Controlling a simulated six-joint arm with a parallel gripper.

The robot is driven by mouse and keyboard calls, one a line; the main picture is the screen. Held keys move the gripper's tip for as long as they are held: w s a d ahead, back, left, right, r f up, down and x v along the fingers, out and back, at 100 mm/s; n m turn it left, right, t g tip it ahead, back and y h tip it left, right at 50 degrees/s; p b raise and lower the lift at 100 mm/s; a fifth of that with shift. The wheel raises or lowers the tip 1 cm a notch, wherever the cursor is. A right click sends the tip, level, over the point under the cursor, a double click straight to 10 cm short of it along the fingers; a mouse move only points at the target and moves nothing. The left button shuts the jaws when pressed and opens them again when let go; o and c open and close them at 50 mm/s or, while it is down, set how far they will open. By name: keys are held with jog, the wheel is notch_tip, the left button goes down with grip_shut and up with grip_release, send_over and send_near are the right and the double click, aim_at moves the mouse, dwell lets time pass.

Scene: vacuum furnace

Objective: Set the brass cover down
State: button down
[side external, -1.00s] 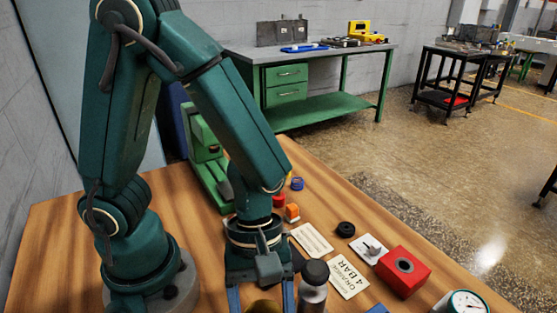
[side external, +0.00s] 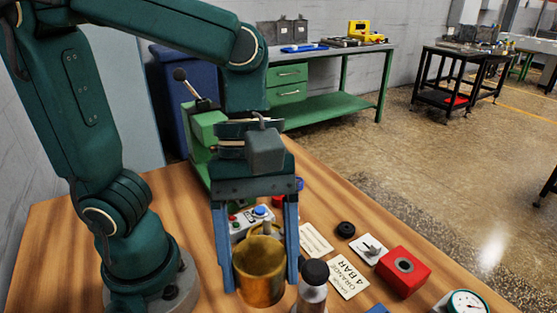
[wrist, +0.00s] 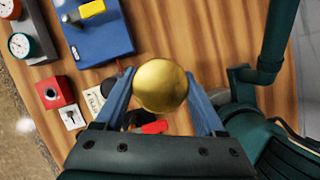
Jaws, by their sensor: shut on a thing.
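The brass cover (side external: 260,275) is a round golden cup shape between the two blue fingers of my gripper (side external: 258,284), low in the middle of the side view. In the wrist view the cover (wrist: 160,85) shows as a round golden face with a finger of my gripper (wrist: 162,100) on each side. My gripper is shut on it and points down. The cover appears held above the wooden table, but the gap beneath it is hard to judge.
A dark-capped bottle (side external: 313,285) stands close right of the gripper. A control box with a blue button (side external: 262,211) is just behind. Cards (side external: 348,277), a black ring (side external: 346,229), a red block (side external: 403,272) and a gauge (side external: 466,303) lie to the right. A green press (side external: 205,130) stands behind.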

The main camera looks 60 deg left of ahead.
aim_at(259, 254)
notch_tip(259, 254, up, 14)
jog(key=w+a+f+n, duration=0.1)
jog(key=w+a+f, duration=0.35)
jog(key=w, duration=0.25)
jog(key=w+a+f+n+t, duration=0.1)
jog(key=w+a+f, duration=0.3)
jog(key=w+a, duration=0.25)
jog(key=w+a+f+n, duration=0.1)
jog(key=w+a+f, duration=0.35)
jog(key=w, duration=0.35)
jog(key=w+a+f+n+t, duration=0.1)
jog(key=a+f+n, duration=0.2)
jog(key=a+n, duration=0.2)
jog(key=w+a+f+n+t+y, duration=0.1)
jog(key=a+f+n, duration=0.3)
jog(key=a, duration=0.8)
jog(key=w+a+f+n+t+y, duration=0.1)
jog(key=a+f+n+t, duration=0.1)
jog(key=a+f+n, duration=0.2)
jog(key=shift+a+f+n+t, duration=0.15)
jog(key=shift+a+n, duration=0.35)
jog(key=shift+a, duration=0.65)
jog(key=shift+a+r+n+t, duration=0.15)
jog(key=shift+a+n, duration=0.35)
jog(key=shift+a, duration=0.6)
jog(key=shift+a+f, duration=0.2)
jog(key=shift+f, duration=1.4)
